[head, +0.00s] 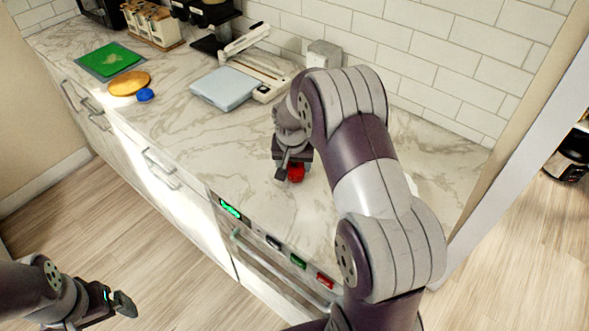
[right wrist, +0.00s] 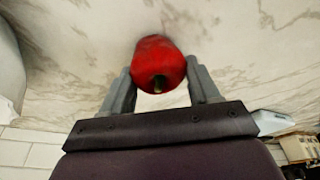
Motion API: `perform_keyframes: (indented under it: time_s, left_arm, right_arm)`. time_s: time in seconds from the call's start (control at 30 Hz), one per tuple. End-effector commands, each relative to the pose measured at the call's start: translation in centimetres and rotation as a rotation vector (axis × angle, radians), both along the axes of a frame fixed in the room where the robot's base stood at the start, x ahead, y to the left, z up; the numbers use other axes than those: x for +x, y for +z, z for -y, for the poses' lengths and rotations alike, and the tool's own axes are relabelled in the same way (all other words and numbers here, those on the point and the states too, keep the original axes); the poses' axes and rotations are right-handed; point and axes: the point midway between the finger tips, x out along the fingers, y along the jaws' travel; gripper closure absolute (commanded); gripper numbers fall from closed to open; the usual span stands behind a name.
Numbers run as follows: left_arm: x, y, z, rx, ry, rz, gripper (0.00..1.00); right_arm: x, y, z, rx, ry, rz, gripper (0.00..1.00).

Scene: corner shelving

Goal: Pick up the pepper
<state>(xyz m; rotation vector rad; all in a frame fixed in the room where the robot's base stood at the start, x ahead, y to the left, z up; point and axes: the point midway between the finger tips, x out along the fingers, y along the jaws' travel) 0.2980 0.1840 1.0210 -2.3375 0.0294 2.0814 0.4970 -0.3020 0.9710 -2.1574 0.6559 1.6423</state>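On the counter (head: 370,120) stand a light-blue-topped scale (head: 225,88), a wooden round board (head: 129,83), a blue lid (head: 145,95) and a green mat (head: 110,59). A tiled wall (head: 440,50) closes the back. The counter left of the pepper is clear.

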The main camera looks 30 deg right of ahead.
Motion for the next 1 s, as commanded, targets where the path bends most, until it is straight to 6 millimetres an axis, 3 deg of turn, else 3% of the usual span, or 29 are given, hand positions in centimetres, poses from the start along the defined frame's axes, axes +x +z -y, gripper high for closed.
perform_keyframes:
  time_s: [0.03,0.07,0.43,0.67,1.0]
  left_arm:
    - [0.0,0.0,0.0,0.0,0.0,0.0,0.03]
    - [0.0,0.0,0.0,0.0,0.0,0.0,0.03]
    - [0.0,-0.1,0.0,0.0,0.0,0.0,0.03]
    - [0.0,-0.8,0.0,0.0,0.0,0.0,0.03]
    - [0.0,-1.7,0.0,0.0,0.0,0.0,0.03]
  right_arm:
    - [0.0,0.0,0.0,0.0,0.0,0.0,0.59]
    - [0.0,0.0,0.0,0.0,0.0,0.0,0.69]
    - [0.0,0.5,0.0,-0.001,0.0,0.001,0.69]
    - [0.1,3.9,0.0,-0.001,-0.001,0.004,0.69]
    - [0.5,8.7,8.1,-0.001,-0.006,0.003,0.69]
